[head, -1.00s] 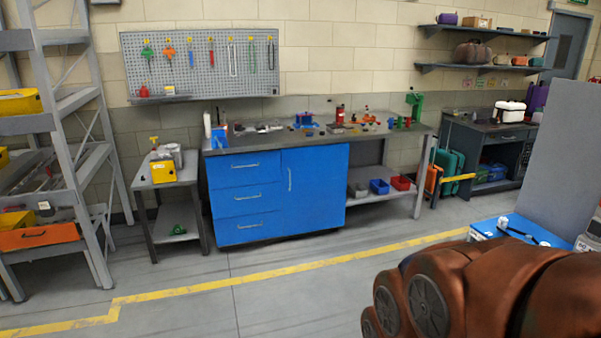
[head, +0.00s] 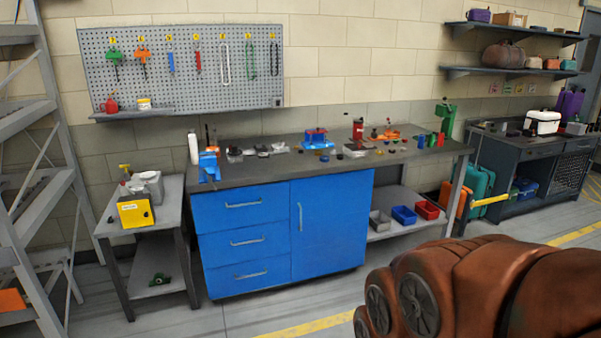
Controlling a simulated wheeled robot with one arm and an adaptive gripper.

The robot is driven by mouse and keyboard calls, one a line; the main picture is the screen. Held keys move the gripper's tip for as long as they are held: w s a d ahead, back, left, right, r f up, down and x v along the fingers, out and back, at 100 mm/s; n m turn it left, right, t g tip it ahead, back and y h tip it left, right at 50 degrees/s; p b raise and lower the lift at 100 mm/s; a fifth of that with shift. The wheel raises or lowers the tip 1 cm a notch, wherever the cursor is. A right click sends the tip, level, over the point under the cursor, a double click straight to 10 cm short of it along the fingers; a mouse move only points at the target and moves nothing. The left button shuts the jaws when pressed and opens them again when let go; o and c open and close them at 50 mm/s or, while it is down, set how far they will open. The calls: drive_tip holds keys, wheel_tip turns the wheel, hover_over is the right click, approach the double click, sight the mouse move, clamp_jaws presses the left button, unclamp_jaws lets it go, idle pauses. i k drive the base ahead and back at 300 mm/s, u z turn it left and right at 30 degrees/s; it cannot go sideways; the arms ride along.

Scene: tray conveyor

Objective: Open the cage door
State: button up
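No cage door shows clearly in the head view. A dark cabinet at the far right has a mesh-like front panel (head: 567,174); I cannot tell whether it is a cage door. My arm, in orange-brown links, fills the lower right corner. My gripper is outside the picture, so its state is hidden.
A workbench (head: 415,163) with blue drawers (head: 243,242) and a blue door (head: 331,223) stands ahead, with tools on top. A small side table (head: 105,226) and grey shelving (head: 24,210) stand at left. A yellow bar (head: 492,201) juts out at right. Free floor lies in front.

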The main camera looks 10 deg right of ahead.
sight(546, 197)
drive_tip(key=i, duration=2.25)
drive_tip(key=z, duration=2.9)
drive_tip(key=i, duration=7.45)
